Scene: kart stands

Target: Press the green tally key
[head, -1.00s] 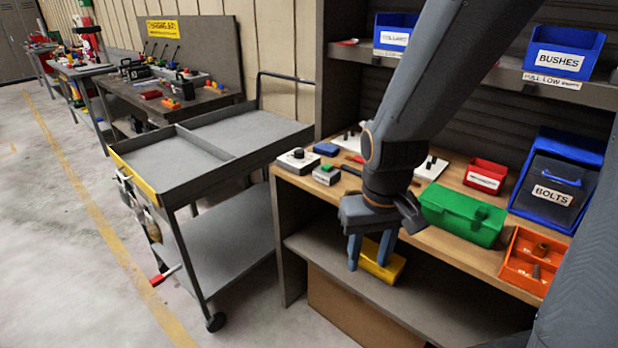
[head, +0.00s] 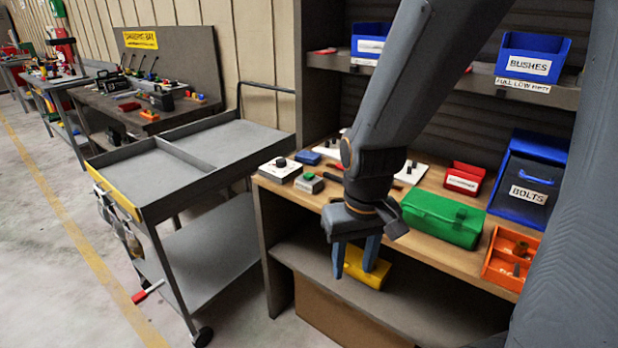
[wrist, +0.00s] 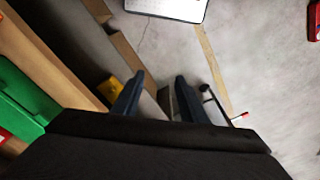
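My gripper (head: 354,262) hangs in front of the bench edge, to the right of this box and below the bench top, fingers pointing down. Its two blue-grey fingers are apart with nothing between them. In the wrist view the fingers of my gripper (wrist: 157,95) are also apart, over the floor and shelf edge. The key box does not show in the wrist view.
A white box with a black knob (head: 281,169) stands left of the key box. A green case (head: 442,218) lies right of my gripper, and a yellow box (head: 367,268) is on the lower shelf behind it. A grey cart (head: 190,165) stands left of the bench.

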